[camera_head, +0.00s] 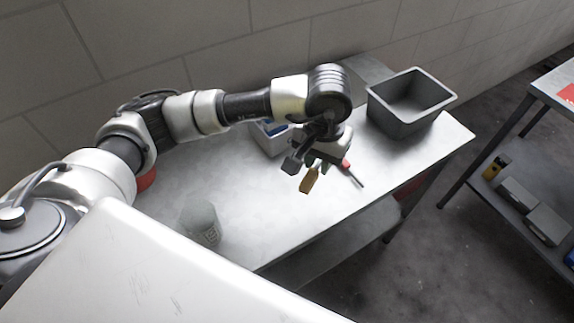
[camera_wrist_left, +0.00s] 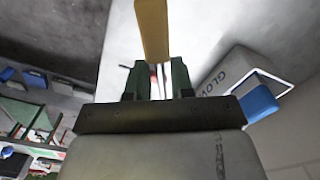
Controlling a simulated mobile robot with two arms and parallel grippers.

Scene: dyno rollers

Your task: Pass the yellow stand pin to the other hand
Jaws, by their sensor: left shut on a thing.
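The yellow stand pin (camera_head: 310,179) is held by my left gripper (camera_head: 313,163) above the metal table in the head view. In the left wrist view the yellow pin (camera_wrist_left: 153,30) stands out beyond the two dark green fingers of my left gripper (camera_wrist_left: 156,78). The fingers are shut on its near end, and that end is partly hidden between them. My right gripper is in neither view.
Another table with a shelf (camera_head: 510,187) stands at right. The table's front middle is clear.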

